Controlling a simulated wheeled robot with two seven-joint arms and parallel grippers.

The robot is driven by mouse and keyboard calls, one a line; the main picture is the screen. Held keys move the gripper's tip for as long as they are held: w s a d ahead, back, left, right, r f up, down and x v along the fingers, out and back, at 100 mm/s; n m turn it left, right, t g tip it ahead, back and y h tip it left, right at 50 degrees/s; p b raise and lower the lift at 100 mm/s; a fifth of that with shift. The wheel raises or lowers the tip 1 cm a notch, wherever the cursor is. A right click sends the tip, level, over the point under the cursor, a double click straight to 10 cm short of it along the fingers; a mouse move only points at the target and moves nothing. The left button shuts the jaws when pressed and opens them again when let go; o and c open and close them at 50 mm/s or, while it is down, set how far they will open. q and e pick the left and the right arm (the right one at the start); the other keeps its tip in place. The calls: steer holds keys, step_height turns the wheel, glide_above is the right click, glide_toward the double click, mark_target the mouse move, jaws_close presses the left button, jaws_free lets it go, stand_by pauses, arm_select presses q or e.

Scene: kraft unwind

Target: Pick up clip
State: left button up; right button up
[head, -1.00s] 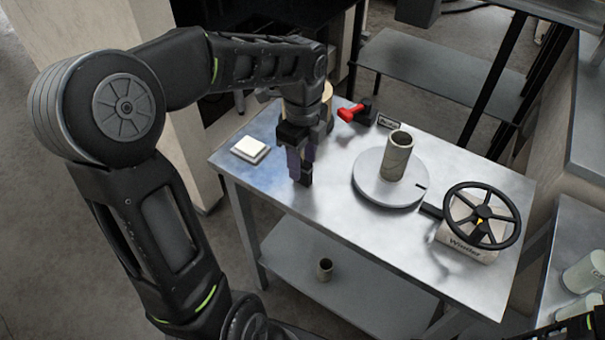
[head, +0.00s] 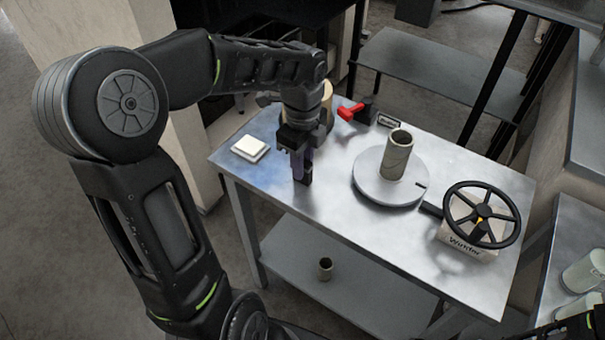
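A small dark clip (head: 306,180) is at the near left part of the metal table, at the tips of my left gripper (head: 302,172). The fingers point straight down and are close together on it. The fingers hide most of the clip, and I cannot tell whether it still touches the table top. My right gripper is not in view; only a dark part of my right arm shows at the lower right edge.
The metal table (head: 300,222) also bears a white pad (head: 250,149), a red-handled black tool (head: 351,112), a grey disc (head: 372,190) with a cardboard tube (head: 398,155), and a winder with a black handwheel (head: 482,216). A tan roll stands behind my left gripper. The table's front middle is clear.

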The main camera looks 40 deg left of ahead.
arm_select(q)
jaws_close()
stand_by(0.4)
step_height(320, 180, up, 10)
stand_by(0.5)
steer(key=shift+r, duration=0.1)
stand_by(0.4)
